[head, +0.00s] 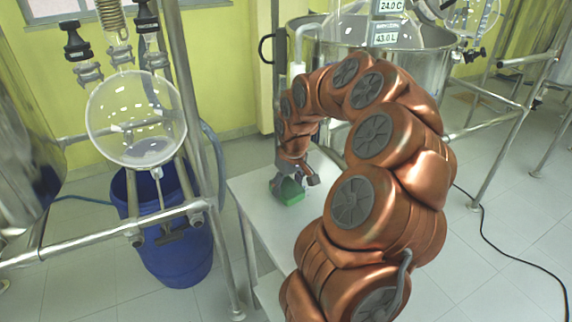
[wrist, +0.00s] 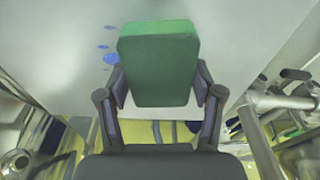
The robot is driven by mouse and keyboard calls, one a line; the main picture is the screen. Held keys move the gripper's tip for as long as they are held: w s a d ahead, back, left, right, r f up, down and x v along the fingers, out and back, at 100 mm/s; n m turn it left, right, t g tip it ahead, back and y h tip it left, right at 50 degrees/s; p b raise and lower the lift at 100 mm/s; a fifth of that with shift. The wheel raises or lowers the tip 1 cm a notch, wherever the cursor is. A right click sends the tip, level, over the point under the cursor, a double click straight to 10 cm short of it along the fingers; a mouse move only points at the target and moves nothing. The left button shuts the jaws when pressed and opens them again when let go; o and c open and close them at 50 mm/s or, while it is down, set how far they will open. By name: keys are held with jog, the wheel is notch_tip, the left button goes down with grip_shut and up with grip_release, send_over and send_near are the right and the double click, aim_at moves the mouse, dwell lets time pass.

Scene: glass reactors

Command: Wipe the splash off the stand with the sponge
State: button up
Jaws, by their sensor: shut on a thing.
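My gripper (head: 299,180) is shut on the green sponge (head: 289,192), over the white-topped stand (head: 258,192). In the wrist view, the sponge (wrist: 158,72) sits between the two fingers of my gripper (wrist: 160,88). The splash shows there as several blue spots on the stand's pale top (wrist: 60,50). The largest blue spot (wrist: 111,59) lies just left of the sponge, partly by the left finger. The splash cannot be made out in the head view. I cannot tell whether the sponge touches the stand.
A glass flask (head: 135,115) hangs in a metal frame left of the stand, with a blue drum (head: 180,250) below. A large steel vessel (head: 425,62) stands behind the stand. A black cable (head: 485,235) lies on the tiled floor at right.

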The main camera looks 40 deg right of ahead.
jog(key=shift+a+r+p, duration=0.1)
jog(key=shift+r+p, duration=1.2)
jog(key=shift+r, duration=2.75)
